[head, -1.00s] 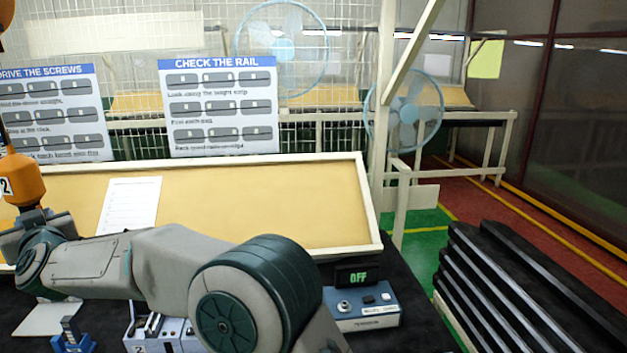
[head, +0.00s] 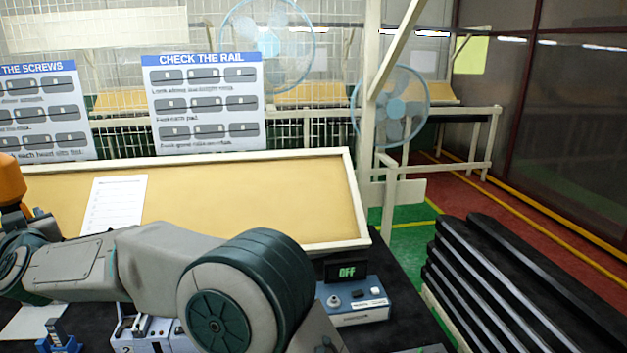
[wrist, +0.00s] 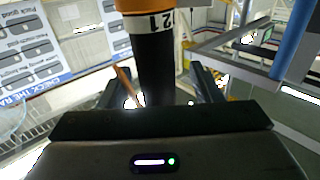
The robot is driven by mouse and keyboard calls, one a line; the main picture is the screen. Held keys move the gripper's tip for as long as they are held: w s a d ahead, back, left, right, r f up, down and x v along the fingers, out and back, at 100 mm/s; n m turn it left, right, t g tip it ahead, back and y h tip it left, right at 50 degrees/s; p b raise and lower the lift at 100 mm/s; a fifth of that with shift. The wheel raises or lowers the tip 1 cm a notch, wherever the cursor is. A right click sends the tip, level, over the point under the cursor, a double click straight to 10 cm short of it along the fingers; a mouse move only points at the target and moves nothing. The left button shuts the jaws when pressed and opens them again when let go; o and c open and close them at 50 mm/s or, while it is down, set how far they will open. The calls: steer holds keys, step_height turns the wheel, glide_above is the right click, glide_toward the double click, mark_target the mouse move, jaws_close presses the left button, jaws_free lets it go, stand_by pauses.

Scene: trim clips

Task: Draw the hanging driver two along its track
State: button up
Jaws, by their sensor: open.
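The hanging driver (head: 10,182) is orange and is cut off by the left edge of the head view. In the wrist view the driver (wrist: 153,60) has an orange top, a white label band with a "2" on it, and a dark lower body. My gripper (wrist: 163,88) is open. Its two dark fingers stand on either side of the dark body, with gaps visible, so it is around the driver and not closed on it. The lower end of the driver is hidden behind the gripper housing. The track is not visible in either view.
A blue-grey control box (head: 352,302) with an "OFF" display stands on the dark bench. A white clip fixture (head: 150,335) and a blue holder (head: 60,338) sit at the front left. A sloping tan board (head: 260,205) lies behind. Stacked dark strips (head: 510,285) stand at right.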

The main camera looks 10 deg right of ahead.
steer(key=b+v, duration=0.4)
steer(key=v, duration=0.9)
